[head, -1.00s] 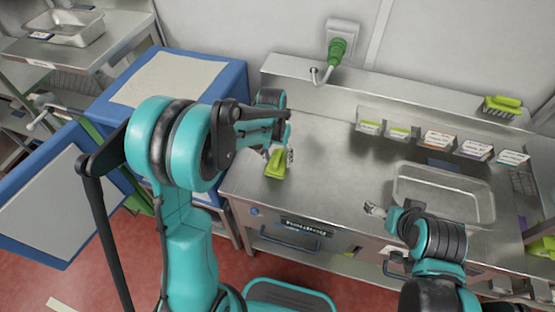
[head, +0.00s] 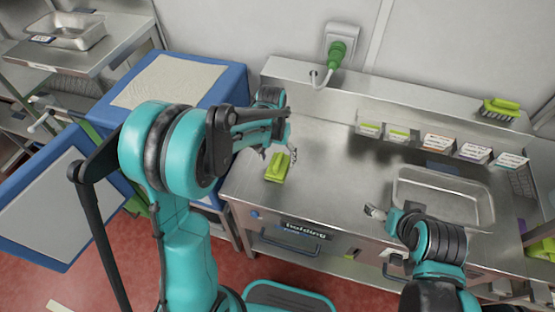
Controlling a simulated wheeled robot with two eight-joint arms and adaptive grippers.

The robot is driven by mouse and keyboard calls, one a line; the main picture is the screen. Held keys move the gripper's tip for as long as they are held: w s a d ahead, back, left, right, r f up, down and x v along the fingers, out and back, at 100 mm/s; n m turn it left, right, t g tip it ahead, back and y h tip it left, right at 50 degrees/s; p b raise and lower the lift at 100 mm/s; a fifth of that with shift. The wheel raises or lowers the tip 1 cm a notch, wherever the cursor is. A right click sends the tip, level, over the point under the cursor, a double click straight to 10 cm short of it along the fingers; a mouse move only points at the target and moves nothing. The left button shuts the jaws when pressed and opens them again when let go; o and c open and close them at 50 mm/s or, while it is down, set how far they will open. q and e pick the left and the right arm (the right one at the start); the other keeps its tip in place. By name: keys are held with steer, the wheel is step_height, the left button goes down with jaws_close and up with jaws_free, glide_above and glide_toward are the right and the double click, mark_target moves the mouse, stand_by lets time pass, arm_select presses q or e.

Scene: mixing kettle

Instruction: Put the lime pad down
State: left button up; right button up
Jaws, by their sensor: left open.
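The lime pad (head: 277,168) lies on the steel counter (head: 330,160), near its left front part. My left gripper (head: 279,152) is open just above and behind the pad, with its fingers close to the pad's far end. I cannot tell whether a finger still touches it. My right gripper (head: 374,211) is over the front of the counter, left of the steel tray; nothing shows in it, and its finger gap is too small to read.
A shallow steel tray (head: 408,209) is on the right of the counter. Several labelled holders (head: 437,143) line the back ledge, with a lime brush (head: 500,107) above them. A green plug (head: 337,50) is in the wall. The middle of the counter is clear. A blue bin (head: 232,85) stands to the left.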

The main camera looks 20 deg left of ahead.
arm_select(q)
step_height(320, 180, up, 9)
steer(key=p, duration=0.2)
steer(key=s+a+r+t, duration=0.1)
steer(key=s+r+t, duration=0.2)
steer(key=s, duration=0.5)
steer(key=s+a+r+t, duration=0.1)
steer(key=s+r+t, duration=0.2)
steer(key=s, duration=0.6)
steer(key=shift+a+t+y, duration=0.15)
steer(key=shift+t+y, duration=0.25)
steer(key=shift+t, duration=0.2)
